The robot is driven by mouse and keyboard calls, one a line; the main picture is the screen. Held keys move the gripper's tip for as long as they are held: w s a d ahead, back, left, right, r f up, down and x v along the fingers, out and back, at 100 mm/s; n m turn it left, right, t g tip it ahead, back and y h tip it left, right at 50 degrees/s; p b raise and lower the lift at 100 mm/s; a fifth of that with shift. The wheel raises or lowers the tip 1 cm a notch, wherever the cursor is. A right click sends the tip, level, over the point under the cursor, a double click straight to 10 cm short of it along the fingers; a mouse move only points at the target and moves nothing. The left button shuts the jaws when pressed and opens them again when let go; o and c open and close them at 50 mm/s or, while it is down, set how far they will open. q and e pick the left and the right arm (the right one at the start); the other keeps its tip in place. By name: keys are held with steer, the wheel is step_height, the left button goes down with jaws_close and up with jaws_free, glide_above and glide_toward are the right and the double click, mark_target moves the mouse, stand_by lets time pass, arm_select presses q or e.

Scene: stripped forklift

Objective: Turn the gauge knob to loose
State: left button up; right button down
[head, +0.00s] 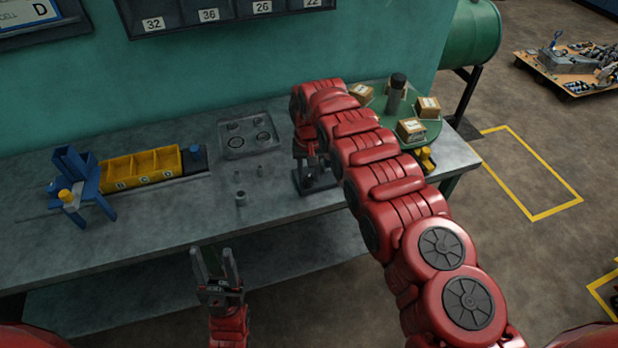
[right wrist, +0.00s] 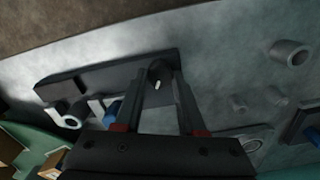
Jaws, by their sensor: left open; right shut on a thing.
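The gauge (head: 315,183) is a small dark fixture on the workbench, partly hidden by my right arm. In the right wrist view its long dark plate (right wrist: 105,78) carries a pale ring, a blue part and a dark round knob (right wrist: 160,70) with a small white mark. My right gripper (right wrist: 158,88) points at the fixture, its two fingers shut on the knob's sides. I cannot read any loose or tight label. My left gripper (head: 216,262) is open and empty in front of the bench edge.
On the bench (head: 160,230) stand a blue stand (head: 75,180), a yellow divided bin (head: 143,172), a grey tray (head: 248,140) and several small grey cylinders. A green round plate (head: 385,108) holds boxes and a dark cylinder. The bench's front middle is clear.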

steer(key=n+b, duration=0.2)
steer(key=n, duration=0.1)
steer(key=shift+w+f+b, duration=0.1)
steer(key=shift+f+b, duration=0.1)
steer(key=shift+b, duration=0.2)
steer(key=shift+r+n+b, duration=0.15)
steer(key=shift+n+b, duration=0.85)
steer(key=shift+n, duration=0.3)
steer(key=c, duration=0.5)
jaws_free()
steer(key=shift+r, duration=0.15)
